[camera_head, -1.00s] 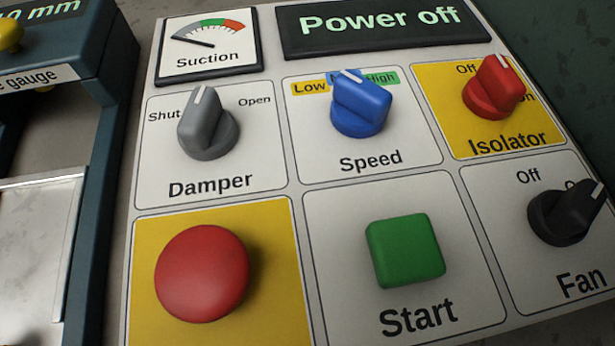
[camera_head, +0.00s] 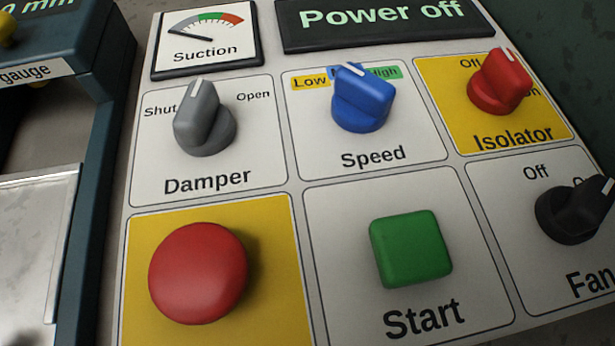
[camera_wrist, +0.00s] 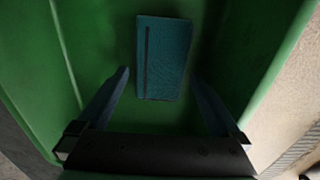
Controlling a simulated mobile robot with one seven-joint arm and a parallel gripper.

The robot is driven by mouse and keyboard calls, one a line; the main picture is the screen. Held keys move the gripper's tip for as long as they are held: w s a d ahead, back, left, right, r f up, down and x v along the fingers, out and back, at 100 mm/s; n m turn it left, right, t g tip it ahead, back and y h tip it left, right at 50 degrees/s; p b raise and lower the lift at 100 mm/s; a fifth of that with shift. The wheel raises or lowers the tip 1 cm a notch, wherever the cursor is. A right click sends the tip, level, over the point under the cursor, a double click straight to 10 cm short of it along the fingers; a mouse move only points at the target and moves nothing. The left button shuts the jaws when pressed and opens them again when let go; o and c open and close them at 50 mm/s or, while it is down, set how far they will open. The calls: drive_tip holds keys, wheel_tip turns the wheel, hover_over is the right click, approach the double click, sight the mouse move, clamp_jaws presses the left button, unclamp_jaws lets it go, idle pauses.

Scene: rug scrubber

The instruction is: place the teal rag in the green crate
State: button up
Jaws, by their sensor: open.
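The teal rag (camera_wrist: 168,55) is a flat, folded rectangle with a dark line down its left side. It shows in the wrist view, lying inside the green crate (camera_wrist: 255,65). My gripper (camera_wrist: 160,85) is open, one finger to each side of the rag's near end and apart from it. The near crate wall is partly hidden behind my gripper's body. Neither the rag nor the crate shows in the head view.
The head view shows a control panel with a red button (camera_head: 198,273), a green Start button (camera_head: 411,249), a blue Speed knob (camera_head: 361,100) and a screen reading "Power off" (camera_head: 382,16). A pale surface (camera_wrist: 290,110) lies right of the crate.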

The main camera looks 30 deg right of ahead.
wheel_tip(320, 180, up, 11)
drive_tip(key=p, duration=0.5)
drive_tip(key=shift+r, duration=0.15)
drive_tip(key=shift+s, duration=0.15)
